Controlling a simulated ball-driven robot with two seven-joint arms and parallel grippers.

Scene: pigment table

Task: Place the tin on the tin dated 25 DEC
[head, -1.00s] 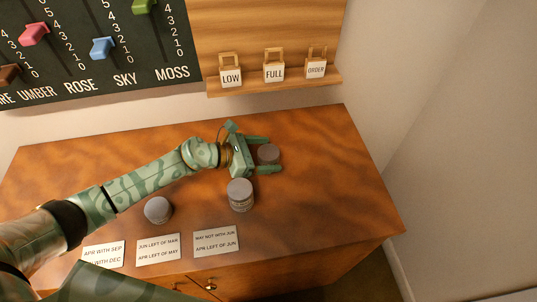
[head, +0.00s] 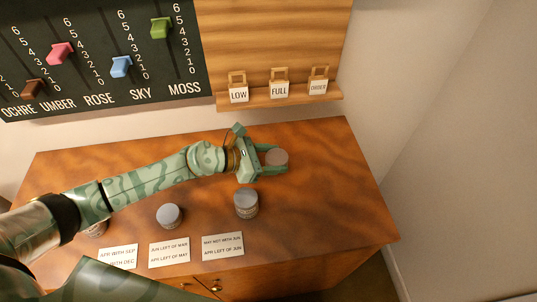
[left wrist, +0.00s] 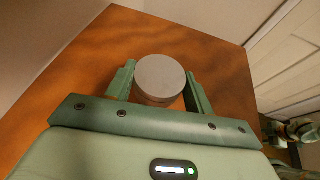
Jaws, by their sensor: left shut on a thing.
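My left gripper (head: 275,159) is shut on a grey-lidded tin (head: 277,157) at the back right of the wooden table. In the left wrist view the round lid of this tin (left wrist: 160,78) sits between the two green fingers (left wrist: 158,88). A taller-looking grey tin (head: 246,203) stands in front of the gripper; I cannot tell if it is two stacked. Another grey tin (head: 168,215) stands to its left. A further tin (head: 96,231) is partly hidden behind my left arm. I cannot read a date on any tin.
Three white note cards (head: 169,251) lie along the table's (head: 330,200) front edge. The table's right side is clear.

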